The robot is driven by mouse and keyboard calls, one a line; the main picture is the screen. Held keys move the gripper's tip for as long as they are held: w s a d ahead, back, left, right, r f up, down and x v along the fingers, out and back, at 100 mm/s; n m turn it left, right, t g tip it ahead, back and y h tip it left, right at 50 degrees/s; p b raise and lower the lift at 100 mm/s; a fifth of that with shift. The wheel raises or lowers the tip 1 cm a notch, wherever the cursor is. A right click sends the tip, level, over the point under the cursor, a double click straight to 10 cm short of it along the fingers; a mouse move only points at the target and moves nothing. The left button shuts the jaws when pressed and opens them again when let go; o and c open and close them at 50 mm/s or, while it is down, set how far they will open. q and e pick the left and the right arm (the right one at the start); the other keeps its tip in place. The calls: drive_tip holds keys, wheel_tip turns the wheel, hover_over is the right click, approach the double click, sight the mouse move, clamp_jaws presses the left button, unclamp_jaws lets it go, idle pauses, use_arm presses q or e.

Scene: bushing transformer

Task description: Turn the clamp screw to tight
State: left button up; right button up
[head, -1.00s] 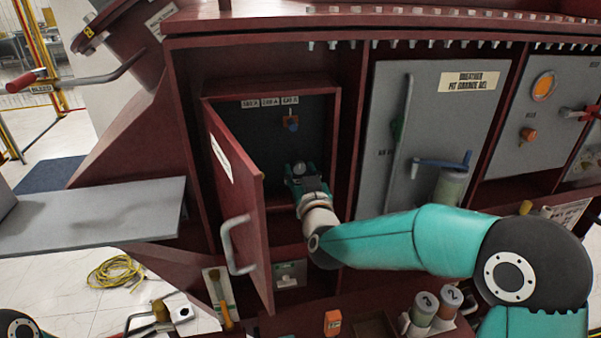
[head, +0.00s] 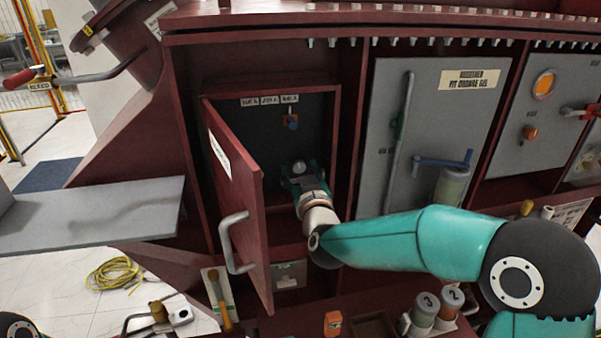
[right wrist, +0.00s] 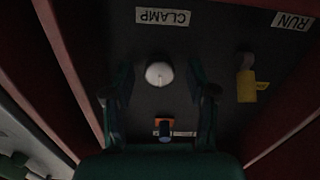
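A pale round knob (right wrist: 158,74) sits on the dark back panel (right wrist: 215,45) by a CLAMP label (right wrist: 163,16), which reads upside down in the right wrist view. I take it for the clamp screw; it also shows in the head view (head: 299,167). My right gripper (right wrist: 160,92) is inside the open cabinet, its two fingers spread on either side of the knob. A gap shows between each finger and the knob. The right gripper in the head view (head: 301,180) partly hides the panel there. The left gripper is not in view.
The cabinet's red door (head: 240,200) stands open on the left. A blue and orange fitting (head: 291,122) hangs above the knob; a yellow-tagged fitting (right wrist: 246,85) is beside it in the right wrist view. Red cabinet walls (head: 340,150) stand close around my right gripper.

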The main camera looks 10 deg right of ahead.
drive_tip(key=s, duration=1.2)
drive_tip(key=shift+f, duration=0.1)
idle(0.4)
